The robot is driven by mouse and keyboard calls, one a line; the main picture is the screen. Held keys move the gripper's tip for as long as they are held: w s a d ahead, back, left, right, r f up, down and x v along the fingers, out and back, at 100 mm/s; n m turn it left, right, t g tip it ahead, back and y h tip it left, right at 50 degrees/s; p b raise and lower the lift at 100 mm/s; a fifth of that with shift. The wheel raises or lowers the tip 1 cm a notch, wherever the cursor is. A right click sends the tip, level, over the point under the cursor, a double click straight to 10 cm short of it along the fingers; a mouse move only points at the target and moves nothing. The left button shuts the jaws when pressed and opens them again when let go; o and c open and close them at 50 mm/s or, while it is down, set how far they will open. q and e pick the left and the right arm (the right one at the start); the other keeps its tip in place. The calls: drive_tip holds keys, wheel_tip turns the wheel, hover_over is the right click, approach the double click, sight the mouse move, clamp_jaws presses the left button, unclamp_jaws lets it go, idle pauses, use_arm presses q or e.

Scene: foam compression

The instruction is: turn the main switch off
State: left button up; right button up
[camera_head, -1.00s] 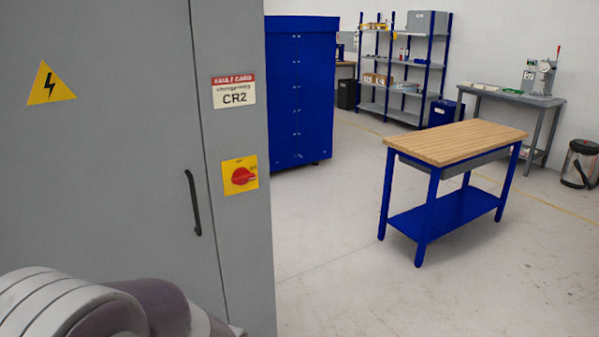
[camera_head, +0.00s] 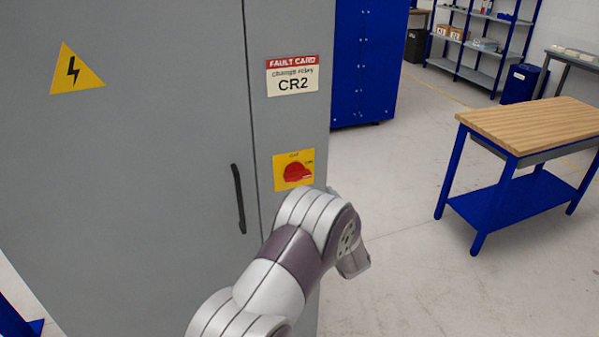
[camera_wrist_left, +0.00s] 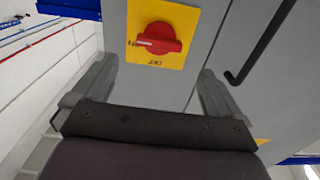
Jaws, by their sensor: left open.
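The main switch is a red rotary knob (camera_head: 297,173) on a yellow plate (camera_head: 279,175) on the grey cabinet. Its white mark points right, towards the ON label; another label sits at the plate's top. In the left wrist view the scene is upside down, and the knob (camera_wrist_left: 160,39) lies ahead of my left gripper (camera_wrist_left: 158,76), apart from it. The gripper is open and empty, its fingers spread wider than the knob. My right gripper is out of view.
A black door handle (camera_head: 238,198) stands left of the switch. A CR2 fault card (camera_head: 292,77) is above it. A wood-topped blue bench (camera_head: 535,128) stands to the right, with open floor between. A blue cabinet (camera_head: 365,60) is behind.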

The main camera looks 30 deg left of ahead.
sight(299, 177)
use_arm(q)
drive_tip(key=p+x, duration=0.2)
drive_tip(key=x, duration=0.6)
drive_tip(key=shift+w+a+r, duration=0.15)
drive_tip(key=shift+a+r, duration=0.05)
drive_tip(key=shift+a, duration=0.05)
drive_tip(key=shift+w+a+f+p, duration=0.1)
drive_tip(key=shift+w+a+p, duration=0.2)
drive_tip(key=shift+w, duration=0.15)
drive_tip(key=shift+s, duration=0.1)
drive_tip(key=shift+c, duration=0.9)
drive_tip(key=c, duration=0.8)
drive_tip(key=shift+o, duration=0.2)
